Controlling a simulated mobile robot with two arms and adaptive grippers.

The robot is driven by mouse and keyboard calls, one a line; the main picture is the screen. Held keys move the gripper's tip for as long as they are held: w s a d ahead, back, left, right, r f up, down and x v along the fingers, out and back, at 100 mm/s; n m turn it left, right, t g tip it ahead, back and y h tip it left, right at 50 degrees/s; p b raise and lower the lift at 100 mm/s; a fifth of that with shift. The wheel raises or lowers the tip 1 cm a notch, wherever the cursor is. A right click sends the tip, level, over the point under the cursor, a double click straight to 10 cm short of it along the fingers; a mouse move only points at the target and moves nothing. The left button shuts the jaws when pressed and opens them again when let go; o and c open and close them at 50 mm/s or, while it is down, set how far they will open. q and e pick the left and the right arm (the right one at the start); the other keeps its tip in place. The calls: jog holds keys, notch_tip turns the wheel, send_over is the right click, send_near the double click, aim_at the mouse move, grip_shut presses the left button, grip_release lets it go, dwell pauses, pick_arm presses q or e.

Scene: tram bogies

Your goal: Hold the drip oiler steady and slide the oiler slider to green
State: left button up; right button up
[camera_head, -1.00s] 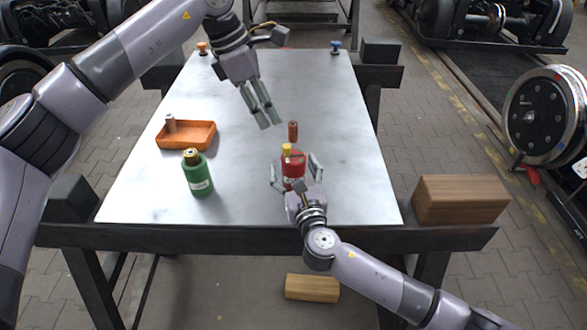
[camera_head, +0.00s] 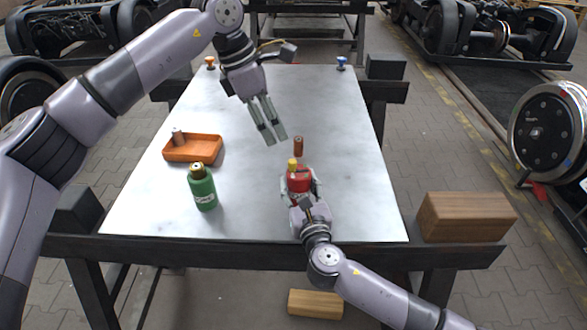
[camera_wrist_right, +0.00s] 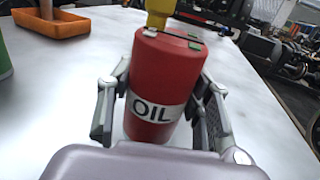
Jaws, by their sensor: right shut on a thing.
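The drip oiler (camera_head: 299,178) is a red can with a yellow top, upright on the pale tabletop near its front edge. In the right wrist view the red can (camera_wrist_right: 160,82) carries a white OIL label, and on its lid are a dark slot, green marks and a small pale piece. I cannot tell for sure which piece is the oiler slider. My right gripper (camera_head: 301,188) is shut on the oiler, with a finger on each side of it. My left gripper (camera_head: 274,138) is above the table, up and left of the oiler, empty, its two fingers slightly apart.
A green bottle (camera_head: 202,188) and an orange tray (camera_head: 205,157) holding a small cylinder stand on the left. A brown cylinder (camera_head: 298,146) stands just behind the oiler. Orange (camera_head: 210,62) and blue (camera_head: 342,62) knobs sit at the far corners.

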aim_at(292, 161)
pick_arm(q)
jog(key=s+d+r+n+t+y, duration=0.1)
jog(key=s+r+n+t+y, duration=0.2)
jog(key=n, duration=0.6)
jog(key=shift+h, duration=0.8)
jog(key=x, duration=0.8)
jog(key=s+x, duration=0.1)
jog(key=x, duration=0.4)
jog(key=shift+a+f, duration=0.1)
jog(key=shift+f, duration=0.05)
grip_shut()
